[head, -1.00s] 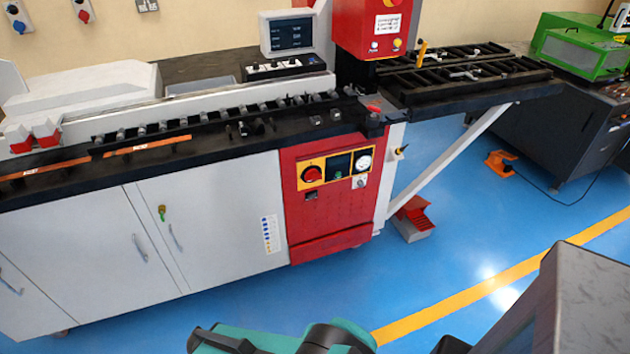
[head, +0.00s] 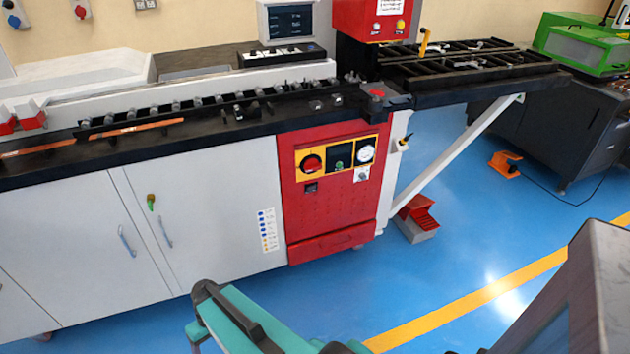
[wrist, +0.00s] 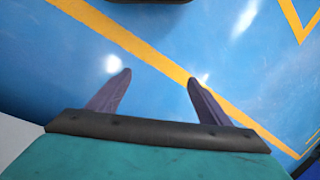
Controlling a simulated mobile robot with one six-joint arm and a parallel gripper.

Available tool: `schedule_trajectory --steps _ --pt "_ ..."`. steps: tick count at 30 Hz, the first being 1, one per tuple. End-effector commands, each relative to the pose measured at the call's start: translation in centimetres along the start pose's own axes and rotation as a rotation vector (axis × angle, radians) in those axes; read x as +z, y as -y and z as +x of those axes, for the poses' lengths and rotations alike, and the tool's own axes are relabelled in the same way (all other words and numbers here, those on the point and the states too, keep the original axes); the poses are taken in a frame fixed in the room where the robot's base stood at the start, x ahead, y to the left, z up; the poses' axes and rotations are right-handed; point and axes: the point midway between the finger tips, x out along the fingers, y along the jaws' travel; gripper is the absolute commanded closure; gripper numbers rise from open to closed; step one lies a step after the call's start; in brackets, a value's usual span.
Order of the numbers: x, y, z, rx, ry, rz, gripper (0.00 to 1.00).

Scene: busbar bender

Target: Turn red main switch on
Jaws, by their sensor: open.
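The red main switch (head: 311,164) is a round red knob on a yellow plate, at the left of the control panel (head: 336,158) on the machine's red front. A dark square with a green button and a round white gauge (head: 367,153) sit to its right. Its exact knob angle is too small to tell. My gripper (wrist: 157,80) shows in the wrist view, open and empty, with its two fingers apart above the blue floor. In the head view, my teal arm is at the bottom, well below and in front of the panel; the fingertips do not show there.
The busbar bender's grey cabinet doors (head: 190,215) are left of the red panel. A red foot pedal (head: 418,216) stands on the floor to the right, beside a slanted white brace (head: 450,150). The blue floor in front of the machine is clear.

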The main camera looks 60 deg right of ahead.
Motion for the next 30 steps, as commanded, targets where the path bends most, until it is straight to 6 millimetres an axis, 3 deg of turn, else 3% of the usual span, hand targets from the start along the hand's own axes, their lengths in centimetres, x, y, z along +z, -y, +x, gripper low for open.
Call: schedule_trajectory --steps 5,15,24,30 --pt "-4.4 -2.7 -0.3 -0.041 -0.124 0.028 0.28" --pt "-11.0 -8.4 -3.5 -0.086 -0.361 0.070 0.28" --pt "-15.1 -14.7 -7.6 -0.089 -0.576 0.104 0.28" --pt "-16.8 -19.2 -10.8 -0.073 -0.719 0.124 0.28"
